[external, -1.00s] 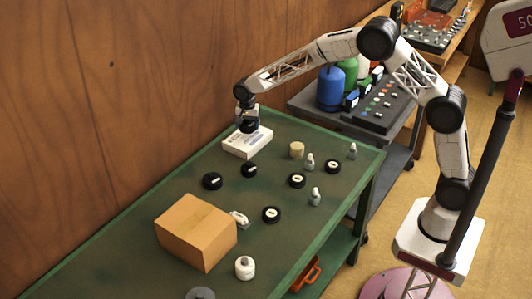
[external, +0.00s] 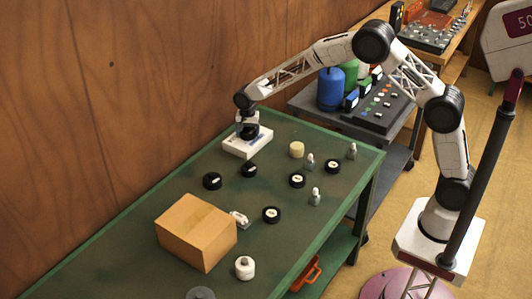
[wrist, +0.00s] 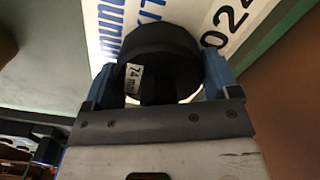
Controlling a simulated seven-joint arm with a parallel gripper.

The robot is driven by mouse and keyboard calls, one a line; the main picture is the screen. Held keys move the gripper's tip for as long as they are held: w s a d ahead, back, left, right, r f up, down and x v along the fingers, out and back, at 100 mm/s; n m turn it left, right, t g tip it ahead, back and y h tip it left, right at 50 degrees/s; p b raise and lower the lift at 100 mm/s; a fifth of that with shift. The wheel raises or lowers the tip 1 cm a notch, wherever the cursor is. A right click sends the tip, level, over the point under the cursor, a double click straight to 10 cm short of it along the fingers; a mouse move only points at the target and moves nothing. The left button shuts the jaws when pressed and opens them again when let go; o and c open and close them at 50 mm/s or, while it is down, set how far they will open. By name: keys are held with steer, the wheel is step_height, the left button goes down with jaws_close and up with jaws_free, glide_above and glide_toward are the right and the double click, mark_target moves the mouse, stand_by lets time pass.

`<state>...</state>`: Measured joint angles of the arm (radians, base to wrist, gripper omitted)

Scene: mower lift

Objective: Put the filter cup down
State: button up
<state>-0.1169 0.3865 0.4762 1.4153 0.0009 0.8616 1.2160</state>
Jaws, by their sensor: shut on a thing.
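The filter cup is a black round cup (wrist: 165,45) with a white "74 mm" label, seen in the wrist view. My gripper (wrist: 160,80) is shut on it, with a blue finger on each side. In the external view my gripper (external: 248,126) is over a white box (external: 236,147) with lettering at the far end of the green table. The box top fills the background in the wrist view (wrist: 240,12). I cannot tell whether the cup touches the box.
Several similar black cups, one of them here (external: 271,214), stand on the green table (external: 180,180). A cardboard box (external: 190,228), a tan cylinder (external: 297,150), small grey bottles (external: 315,196) and a white round jar (external: 245,267) are also there. A wooden wall runs close behind.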

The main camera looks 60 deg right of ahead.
steer(key=o, duration=0.9)
steer(key=shift+o, duration=0.2)
steer(key=shift+r, duration=0.15)
step_height(320, 180, up, 12)
steer(key=shift+f, duration=0.15)
steer(key=shift+r, duration=0.2)
